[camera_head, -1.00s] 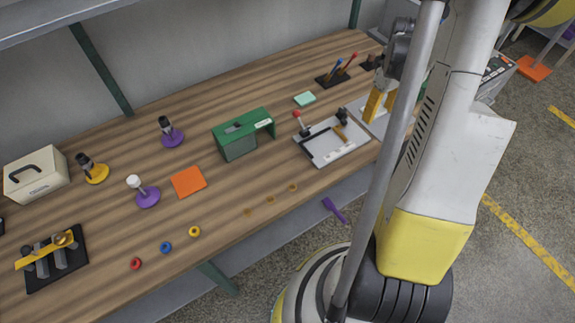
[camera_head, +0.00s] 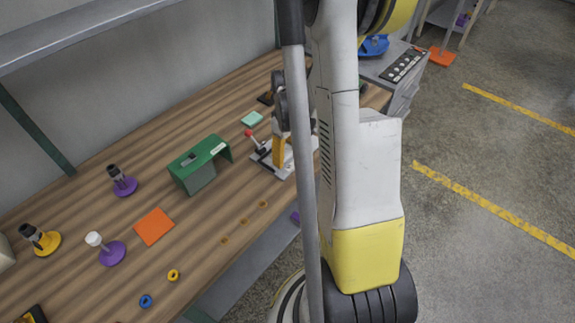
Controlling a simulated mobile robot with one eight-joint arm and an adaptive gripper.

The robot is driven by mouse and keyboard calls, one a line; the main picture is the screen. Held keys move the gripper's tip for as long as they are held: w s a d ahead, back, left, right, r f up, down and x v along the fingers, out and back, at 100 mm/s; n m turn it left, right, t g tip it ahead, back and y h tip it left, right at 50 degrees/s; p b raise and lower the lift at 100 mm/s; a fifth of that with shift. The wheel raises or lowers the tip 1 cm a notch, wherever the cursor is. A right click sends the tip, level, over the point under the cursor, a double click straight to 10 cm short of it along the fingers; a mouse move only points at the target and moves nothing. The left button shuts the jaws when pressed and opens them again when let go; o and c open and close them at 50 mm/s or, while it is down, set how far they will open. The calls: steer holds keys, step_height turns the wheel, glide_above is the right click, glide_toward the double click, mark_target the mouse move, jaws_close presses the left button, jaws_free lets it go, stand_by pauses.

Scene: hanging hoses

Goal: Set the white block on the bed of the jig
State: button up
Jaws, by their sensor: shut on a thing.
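The jig (camera_head: 262,157) is a light grey plate with a red-knobbed lever, toward the back right of the wooden bench. My gripper (camera_head: 279,165) has yellow fingers pointing down and is over the right part of the jig, covering much of its bed. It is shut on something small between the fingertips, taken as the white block.
A green housing (camera_head: 201,165) stands left of the jig, with a pale green pad (camera_head: 252,118) behind. An orange square (camera_head: 154,226) and purple-based stands (camera_head: 111,254) are farther left. Blue (camera_head: 145,301) and yellow rings (camera_head: 173,275) lie near the front edge.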

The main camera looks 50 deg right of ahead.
mark_target(288, 159)
steer(key=shift+f+b, duration=0.8)
steer(key=shift+f, duration=1.2)
steer(key=shift+f, duration=0.2)
steer(key=o, duration=1)
steer(key=shift+o, duration=0.2)
steer(key=shift+r, duration=0.15)
